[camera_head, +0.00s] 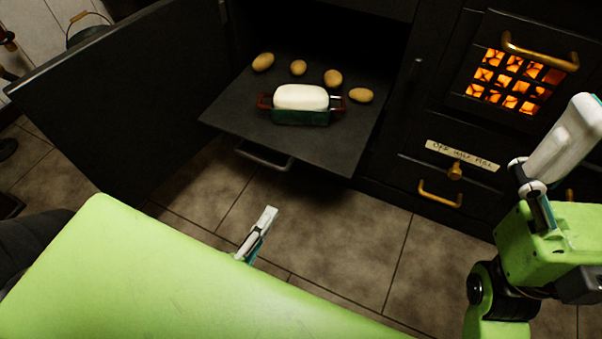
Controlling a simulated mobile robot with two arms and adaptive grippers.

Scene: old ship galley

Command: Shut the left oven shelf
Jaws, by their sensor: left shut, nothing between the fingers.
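The left oven shelf (238,110) is a flat dark plate pulled well out of the oven, with a metal handle (263,158) under its front edge. On it stand a green dish (300,117) with reddish handles, holding a white loaf-like block (301,97), and several potatoes (333,77) behind and beside the dish. My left gripper (262,225) is shut and empty, below and in front of the shelf handle in the picture, apart from it. My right gripper (560,150) is at the right edge, in front of the stove; its finger opening is unclear.
The dark oven door (125,95) stands wide open to the left of the shelf. At right are a glowing firebox grate (508,80), a brass handle (540,52) and a labelled drawer (463,155). Tiled floor (345,225) lies clear in front of the shelf.

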